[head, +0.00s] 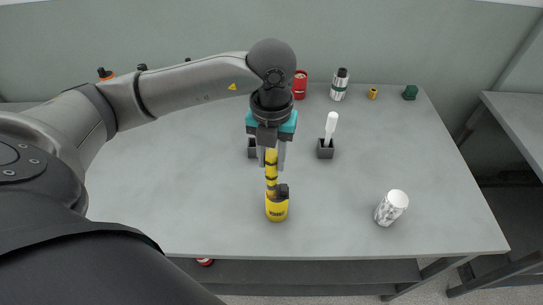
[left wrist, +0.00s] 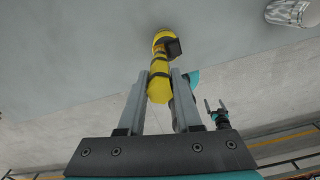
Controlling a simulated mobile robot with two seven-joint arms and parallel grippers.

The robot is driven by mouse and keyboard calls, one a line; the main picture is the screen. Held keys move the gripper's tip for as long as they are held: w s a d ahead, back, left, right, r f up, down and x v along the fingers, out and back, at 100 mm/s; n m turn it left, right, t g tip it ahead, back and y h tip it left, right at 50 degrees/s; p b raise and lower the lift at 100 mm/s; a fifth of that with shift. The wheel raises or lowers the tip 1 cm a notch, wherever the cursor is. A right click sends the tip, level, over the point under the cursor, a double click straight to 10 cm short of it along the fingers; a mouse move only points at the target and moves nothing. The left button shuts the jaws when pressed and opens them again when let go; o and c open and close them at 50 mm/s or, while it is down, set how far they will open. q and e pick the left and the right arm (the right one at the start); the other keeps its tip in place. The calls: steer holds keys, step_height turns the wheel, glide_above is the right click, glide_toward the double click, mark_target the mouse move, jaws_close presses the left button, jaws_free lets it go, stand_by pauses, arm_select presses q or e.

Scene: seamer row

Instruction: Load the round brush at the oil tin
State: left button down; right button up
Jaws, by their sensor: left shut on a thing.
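My left gripper (head: 270,158) is shut on the upper part of a yellow handle with black bands (head: 271,178), likely the round brush. The handle is upright in the head view and also shows between the fingers in the left wrist view (left wrist: 159,85). Its lower end meets the yellow tin (head: 277,210), which has a black part at its top. The tin also shows in the left wrist view (left wrist: 160,37). The brush's bristles are hidden; I cannot tell whether they are inside the tin. My right gripper (left wrist: 215,107) shows small in the left wrist view, its fingers apart and empty.
A white printed can (head: 391,208) stands right of the tin. A dark holder (head: 325,152) carries a white-handled tool (head: 331,126); another dark holder (head: 252,150) is partly behind my gripper. A red can (head: 300,86) and a silver-green can (head: 339,86) stand at the back. The table's left middle is clear.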

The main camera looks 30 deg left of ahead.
arm_select(q)
steer(key=shift+r+p, duration=2.45)
steer(key=shift+r, duration=1.05)
steer(key=shift+f, duration=0.1)
